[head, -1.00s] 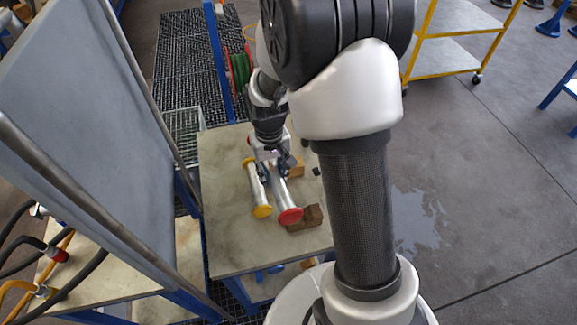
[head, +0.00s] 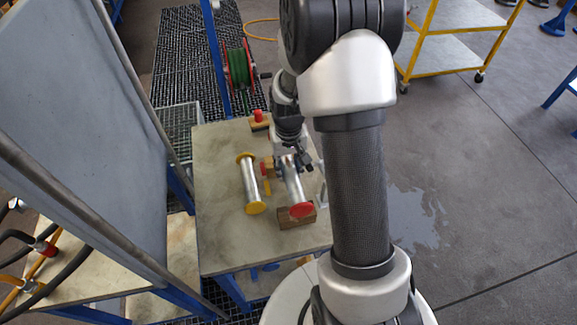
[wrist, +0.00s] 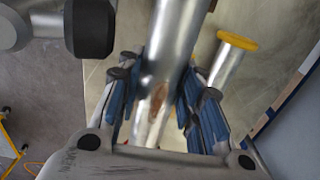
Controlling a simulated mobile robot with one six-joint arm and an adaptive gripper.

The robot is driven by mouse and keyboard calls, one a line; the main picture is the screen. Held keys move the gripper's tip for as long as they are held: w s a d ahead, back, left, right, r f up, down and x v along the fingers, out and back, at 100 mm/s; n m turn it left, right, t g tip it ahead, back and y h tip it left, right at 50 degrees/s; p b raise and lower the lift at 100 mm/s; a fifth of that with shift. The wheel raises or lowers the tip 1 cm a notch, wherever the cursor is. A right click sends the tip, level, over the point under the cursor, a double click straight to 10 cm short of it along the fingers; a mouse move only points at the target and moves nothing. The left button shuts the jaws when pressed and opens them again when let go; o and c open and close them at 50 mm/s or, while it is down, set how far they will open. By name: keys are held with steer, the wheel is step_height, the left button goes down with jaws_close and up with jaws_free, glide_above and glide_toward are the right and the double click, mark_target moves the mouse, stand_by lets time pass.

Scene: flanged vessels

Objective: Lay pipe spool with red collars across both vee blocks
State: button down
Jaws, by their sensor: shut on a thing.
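The pipe spool with red collars (head: 294,187) is a silver tube in my gripper (head: 297,163). In the wrist view the blue-padded fingers (wrist: 158,105) are shut on both sides of its tube (wrist: 172,50). Its near red collar (head: 302,211) is over the near wooden vee block (head: 290,222); whether it touches the block is unclear. The spool's far end is hidden behind my gripper. Another wooden block (head: 268,162) shows partly, left of my gripper; the spool's relation to it cannot be told.
A spool with yellow collars (head: 250,185) lies on the table (head: 222,235) to the left; it also shows in the wrist view (wrist: 226,66). A small red-topped item (head: 258,117) is at the table's far edge. A grey panel (head: 80,130) stands left. The table's near left is clear.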

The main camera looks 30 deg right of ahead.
steer(key=shift+f+b, duration=2.2)
steer(key=shift+f, duration=1.1)
steer(key=shift+f+b, duration=0.3)
steer(key=shift+f, duration=0.15)
steer(key=c, duration=1)
jaws_free()
steer(key=shift+c, duration=0.2)
